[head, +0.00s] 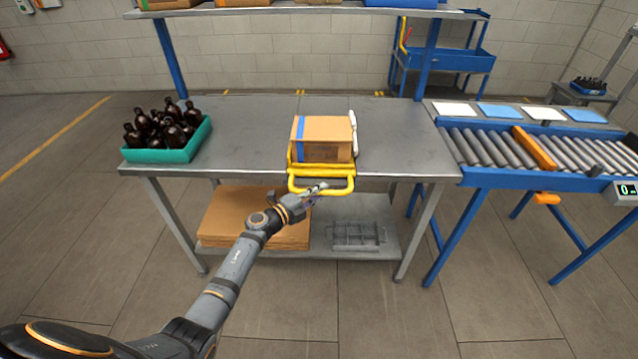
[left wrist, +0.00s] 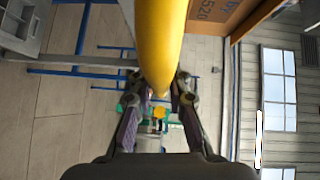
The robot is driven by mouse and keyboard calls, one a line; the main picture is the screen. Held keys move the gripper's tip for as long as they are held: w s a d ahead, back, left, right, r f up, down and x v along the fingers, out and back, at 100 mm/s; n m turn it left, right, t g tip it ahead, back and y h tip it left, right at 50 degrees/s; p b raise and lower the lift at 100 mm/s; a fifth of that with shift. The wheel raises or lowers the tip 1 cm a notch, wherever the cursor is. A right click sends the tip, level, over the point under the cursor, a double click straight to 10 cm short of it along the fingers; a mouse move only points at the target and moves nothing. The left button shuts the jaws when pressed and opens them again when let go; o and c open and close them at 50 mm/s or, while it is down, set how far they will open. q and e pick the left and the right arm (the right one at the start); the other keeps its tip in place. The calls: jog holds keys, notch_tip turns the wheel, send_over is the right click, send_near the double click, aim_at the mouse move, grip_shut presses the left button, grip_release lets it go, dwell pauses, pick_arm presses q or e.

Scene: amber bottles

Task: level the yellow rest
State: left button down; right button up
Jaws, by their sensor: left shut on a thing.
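The yellow rest (head: 342,191) is a tubular frame at the front edge of the steel table (head: 240,125), with a looped bar sticking out past the edge. A cardboard box (head: 322,129) with a blue stripe sits on it. My left gripper (head: 316,191) is shut on the front bar. In the left wrist view the yellow bar (left wrist: 158,45) runs between my two fingers (left wrist: 158,95), and part of the box (left wrist: 215,14) shows beside it. I cannot tell how far the rest tilts. My right gripper is not in view.
A green tray (head: 166,156) of amber bottles stands at the table's left. A white object (head: 354,135) is against the box's right side. A roller conveyor (head: 490,148) adjoins on the right. Flat cardboard (head: 225,222) lies on the lower shelf. The table between tray and box is clear.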

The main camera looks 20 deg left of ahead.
pick_arm(q)
jog(key=shift+r, duration=0.1)
jog(key=c, duration=1.3)
grip_release()
jog(key=shift+s, duration=0.1)
jog(key=v, duration=1.2)
jog(key=shift+r, duration=0.1)
